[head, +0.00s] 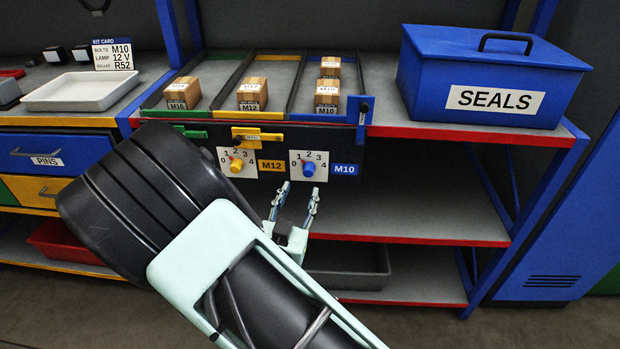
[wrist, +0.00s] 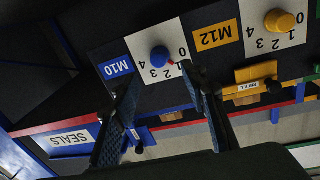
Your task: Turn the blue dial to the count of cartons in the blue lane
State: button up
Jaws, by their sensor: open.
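The blue dial (head: 309,168) sits on a white plate numbered 0 to 4, beside a blue M10 label (head: 344,169). In the wrist view the blue dial (wrist: 160,57) shows a small red mark that appears to point near 1. The blue lane (head: 306,92) holds two visible cartons, a front one (head: 327,98) marked M10 and one behind it (head: 330,67). My gripper (head: 299,188) is open and empty, just below and in front of the dial. In the wrist view my gripper's fingers (wrist: 160,76) are spread either side of the dial's line, apart from it.
A yellow dial (head: 237,165) with an M12 label is close on the left. A yellow latch bar (head: 257,136) and a blue post (head: 362,116) stick out at the lane fronts. A blue SEALS box (head: 490,75) stands right on the shelf. A grey bin (head: 348,268) sits below.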

aim_at(307, 173)
jog(key=w, duration=0.2)
jog(key=w+d, duration=0.1)
jog(key=w, duration=0.4)
jog(key=shift+w+d, duration=0.2)
jog(key=shift+w, duration=0.2)
jog(key=shift+c, duration=0.3)
grip_shut()
